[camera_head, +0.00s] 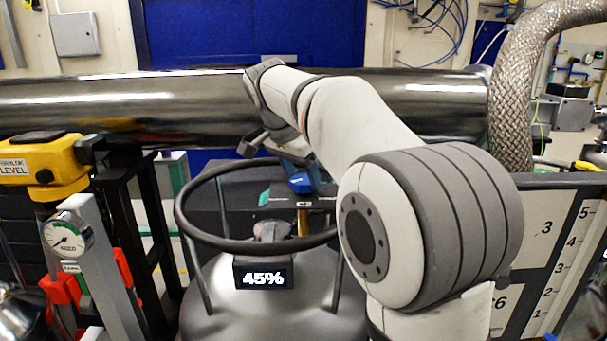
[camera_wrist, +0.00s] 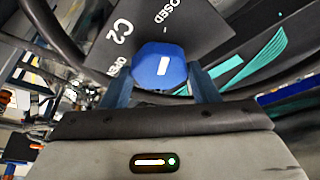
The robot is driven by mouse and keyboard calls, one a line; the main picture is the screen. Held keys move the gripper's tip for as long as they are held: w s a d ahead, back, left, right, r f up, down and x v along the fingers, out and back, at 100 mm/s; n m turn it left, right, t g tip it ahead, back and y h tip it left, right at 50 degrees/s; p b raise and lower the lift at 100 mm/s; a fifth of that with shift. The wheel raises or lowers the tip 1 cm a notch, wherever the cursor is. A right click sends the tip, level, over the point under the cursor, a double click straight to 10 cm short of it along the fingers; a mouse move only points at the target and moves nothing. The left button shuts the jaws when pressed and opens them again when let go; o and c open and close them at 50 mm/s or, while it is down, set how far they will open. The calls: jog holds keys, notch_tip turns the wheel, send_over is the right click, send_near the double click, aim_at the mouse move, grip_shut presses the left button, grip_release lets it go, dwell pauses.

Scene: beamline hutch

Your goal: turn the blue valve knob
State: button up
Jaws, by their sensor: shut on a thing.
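The blue valve knob (camera_wrist: 160,62) is in the middle of the wrist view, with a short white mark on its face. The mark runs roughly up the picture, leaning a little right. My gripper (camera_wrist: 160,70) has one finger on each side of the knob and is shut on it. In the head view the knob (camera_head: 303,182) shows as a blue patch under my wrist, above a brass-coloured stem; my arm partly hides the area.
A grey tank (camera_head: 230,310) with a dark ring guard (camera_head: 185,215) and a 45% display (camera_head: 263,273) stands below. A large shiny pipe (camera_head: 60,105) crosses behind my arm. A gauge (camera_head: 67,235) and yellow device (camera_head: 50,165) are at left; a braided hose (camera_head: 515,95) is at right.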

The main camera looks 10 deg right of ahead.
jog(key=shift+c, duration=0.9)
jog(key=n, duration=0.2)
jog(key=n+t+y, duration=0.1)
jog(key=n, duration=0.2)
jog(key=shift+s+d+n+t+y, duration=0.15)
jog(key=shift+d+n+t+y, duration=0.05)
jog(key=shift+n+t+y, duration=0.1)
jog(key=n+y+p, duration=0.1)
jog(key=n, duration=0.2)
jog(key=n+y, duration=0.1)
jog(key=n, duration=0.2)
jog(key=shift+d+r+t+p, duration=0.1)
jog(key=shift+d+t+p, duration=0.05)
jog(key=shift+t+p, duration=0.2)
jog(key=n+y+p, duration=0.1)
jog(key=n+y, duration=0.1)
jog(key=n, duration=0.3)
jog(key=shift+d+n, duration=0.15)
jog(key=shift+n, duration=0.25)
jog(key=n+g+y+p, duration=0.1)
jog(key=n, duration=0.2)
jog(key=n+g, duration=0.1)
jog(key=n, duration=0.2)
jog(key=shift+g+y+p, duration=0.25)
jog(key=shift+y+p, duration=0.15)
